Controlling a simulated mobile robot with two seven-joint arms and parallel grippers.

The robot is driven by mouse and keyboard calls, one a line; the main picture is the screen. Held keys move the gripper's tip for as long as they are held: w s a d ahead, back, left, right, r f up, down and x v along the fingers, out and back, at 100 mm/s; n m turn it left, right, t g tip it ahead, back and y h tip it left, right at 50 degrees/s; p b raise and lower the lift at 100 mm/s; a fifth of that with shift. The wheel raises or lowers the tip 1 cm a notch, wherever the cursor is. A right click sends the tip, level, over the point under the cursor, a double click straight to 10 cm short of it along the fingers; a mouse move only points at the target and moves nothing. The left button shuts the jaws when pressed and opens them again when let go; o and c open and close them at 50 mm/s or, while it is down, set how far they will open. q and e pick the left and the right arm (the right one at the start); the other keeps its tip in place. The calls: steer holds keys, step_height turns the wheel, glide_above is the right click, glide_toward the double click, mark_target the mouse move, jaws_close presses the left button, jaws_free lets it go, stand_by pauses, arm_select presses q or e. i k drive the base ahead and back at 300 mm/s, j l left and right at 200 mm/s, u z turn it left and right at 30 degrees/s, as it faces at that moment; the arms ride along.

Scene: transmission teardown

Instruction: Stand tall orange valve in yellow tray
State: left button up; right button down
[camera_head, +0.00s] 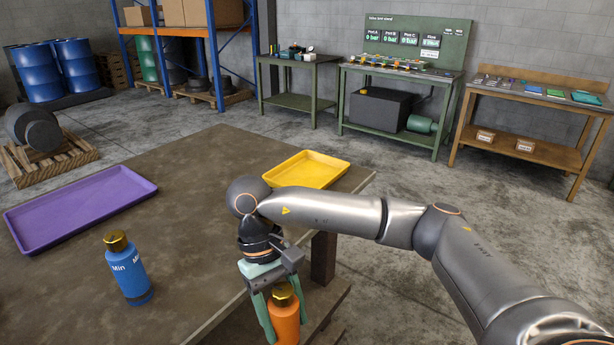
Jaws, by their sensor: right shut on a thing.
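The orange valve (285,322) has a gold cap and stands upright between the green fingers of my right gripper (274,312). The gripper points down and is shut on the valve. The valve is at the bottom of the view, by the table's right edge, and its lower end is cut off by the frame. The yellow tray (331,178) lies empty on the table's far right corner, beyond the gripper, partly hidden by my right arm. My left gripper is not in view.
A blue valve (128,272) with a gold cap stands on the brown table (195,180). A purple tray (78,212) lies empty at the left. The table between the trays is clear. Benches and a rack (192,30) stand well behind.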

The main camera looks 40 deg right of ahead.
mark_target(317, 171)
steer(key=l+u, duration=0.2)
steer(key=l, duration=0.45)
steer(key=i+l+u, duration=0.2)
steer(key=l, duration=0.45)
steer(key=k+l+u, duration=0.25)
steer(key=l, duration=0.4)
steer(key=l+u, duration=0.2)
steer(key=l, duration=0.45)
steer(key=k+l+u, duration=0.2)
steer(key=l, duration=0.45)
steer(key=i, duration=0.1)
